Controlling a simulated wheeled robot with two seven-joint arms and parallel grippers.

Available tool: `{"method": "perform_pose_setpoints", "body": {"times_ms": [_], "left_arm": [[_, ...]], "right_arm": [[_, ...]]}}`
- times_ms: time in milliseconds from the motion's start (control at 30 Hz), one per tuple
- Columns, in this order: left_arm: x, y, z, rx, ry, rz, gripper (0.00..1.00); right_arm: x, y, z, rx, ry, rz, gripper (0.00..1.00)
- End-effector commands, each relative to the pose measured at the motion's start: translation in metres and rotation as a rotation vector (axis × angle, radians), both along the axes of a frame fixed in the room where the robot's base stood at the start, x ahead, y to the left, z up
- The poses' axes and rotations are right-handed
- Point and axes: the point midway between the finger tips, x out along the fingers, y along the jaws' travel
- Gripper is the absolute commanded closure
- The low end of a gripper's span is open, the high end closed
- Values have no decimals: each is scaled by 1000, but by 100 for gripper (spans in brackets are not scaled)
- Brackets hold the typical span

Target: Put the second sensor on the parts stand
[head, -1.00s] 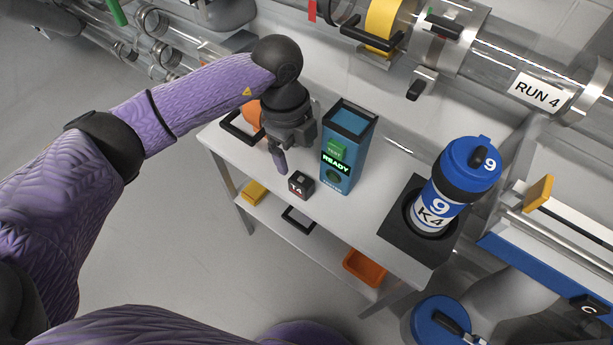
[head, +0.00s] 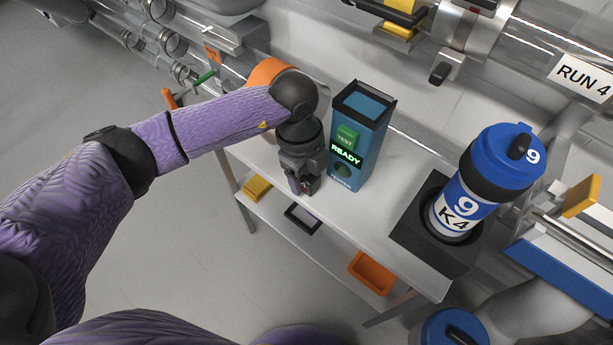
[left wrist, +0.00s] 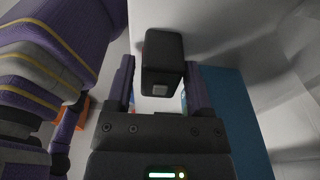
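A small dark cube-shaped sensor (left wrist: 163,65) stands on the white table (head: 385,205). It was labelled T4 in the earlier head view; now my left gripper mostly hides it there. My left gripper (head: 303,187) points down at the cube, left of the teal test box (head: 360,138), whose screen reads READY. In the left wrist view the fingers of my left gripper (left wrist: 160,92) stand on either side of the cube, with a visible gap on its left. I cannot tell which object is the parts stand. My right gripper is not in view.
A blue-lidded bottle (head: 484,185) marked 9 and K4 stands in a black holder (head: 405,232) at right. The lower shelf holds an orange bin (head: 371,273), a yellow block (head: 257,188) and a dark frame (head: 302,219). Clear pipes run behind the table.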

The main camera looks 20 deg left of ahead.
Motion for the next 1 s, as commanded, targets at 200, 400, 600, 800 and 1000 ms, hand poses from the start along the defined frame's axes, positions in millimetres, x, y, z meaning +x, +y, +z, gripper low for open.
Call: {"method": "perform_pose_setpoints", "body": {"times_ms": [200,400,600,800,1000], "left_arm": [[0,0,0,0,0,0,82],[0,0,0,0,0,0,100],[0,0,3,0,-1,0,100],[1,0,38,-1,-8,0,100],[1,0,99,0,-10,-1,100]], "right_arm": [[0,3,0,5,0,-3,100],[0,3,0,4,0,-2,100],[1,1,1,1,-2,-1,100],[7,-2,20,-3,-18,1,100],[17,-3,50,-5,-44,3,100]]}}
